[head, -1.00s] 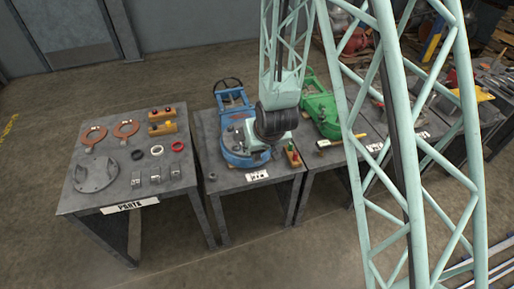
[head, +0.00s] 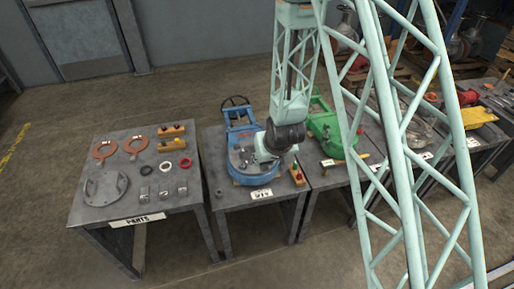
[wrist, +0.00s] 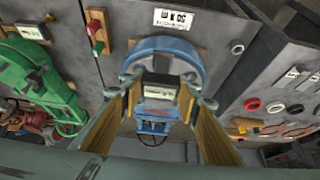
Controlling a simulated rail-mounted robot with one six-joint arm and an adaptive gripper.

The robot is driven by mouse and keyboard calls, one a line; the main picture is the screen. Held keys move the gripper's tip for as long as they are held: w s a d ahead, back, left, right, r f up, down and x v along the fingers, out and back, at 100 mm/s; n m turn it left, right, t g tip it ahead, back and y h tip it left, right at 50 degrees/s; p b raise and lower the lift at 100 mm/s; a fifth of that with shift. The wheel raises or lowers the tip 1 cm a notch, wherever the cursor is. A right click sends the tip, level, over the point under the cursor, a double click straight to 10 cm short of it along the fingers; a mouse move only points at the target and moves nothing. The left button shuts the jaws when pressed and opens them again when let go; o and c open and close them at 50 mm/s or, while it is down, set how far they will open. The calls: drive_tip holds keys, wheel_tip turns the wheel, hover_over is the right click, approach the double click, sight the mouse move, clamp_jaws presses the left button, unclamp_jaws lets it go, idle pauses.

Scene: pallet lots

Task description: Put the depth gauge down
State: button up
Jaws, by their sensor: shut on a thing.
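In the wrist view, a small grey depth gauge (wrist: 160,90) with a pale display face sits between the two yellow-padded fingers of my gripper (wrist: 160,82). The fingers are shut on it. Behind it is a blue casting (wrist: 190,58) with a round end. In the head view my gripper (head: 262,150) hangs over the blue casting (head: 240,160) on the second table. The gauge cannot be made out in the head view. I cannot tell whether the gauge touches the casting.
A wooden block with red and green buttons (head: 297,175) stands right of the blue casting. A green casting (head: 322,128) is on the table further right. The parts table (head: 130,205) at left holds rings, a flange and small metal pieces.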

drive_tip(key=shift+w+d+p, duration=0.2)
drive_tip(key=shift+w+p, duration=0.25)
drive_tip(key=shift+w, duration=0.2)
drive_tip(key=shift+w, duration=0.1)
hover_over(253, 156)
drive_tip(key=w+d, duration=0.2)
drive_tip(key=w, duration=0.2)
drive_tip(key=shift+f, duration=0.75)
drive_tip(key=shift+f+b, duration=0.5)
drive_tip(key=shift+f, duration=1.2)
drive_tip(key=shift+f, duration=0.2)
drive_tip(key=o, duration=1.1)
